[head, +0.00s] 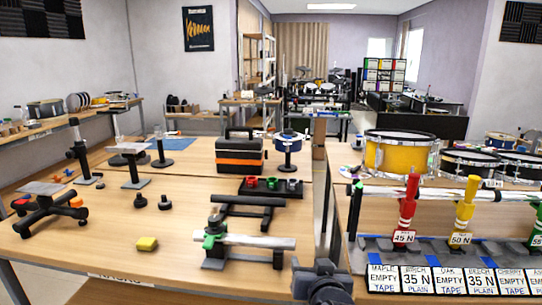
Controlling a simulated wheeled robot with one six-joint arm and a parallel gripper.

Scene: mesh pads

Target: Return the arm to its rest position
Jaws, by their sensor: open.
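My gripper (318,276) shows at the bottom edge of the head view, dark and partly cut off by the frame. It is open, and I see nothing held in it. It is in front of the gap between the left wooden table (180,235) and the right wooden table (345,185). The rest of my arm is mostly out of view.
A clamp fixture with a pale bar (245,241) stands on the left table close to my gripper. Red (407,212) and yellow (463,210) upright tools stand behind labels on the right table. A yellow drum (399,155) is farther back.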

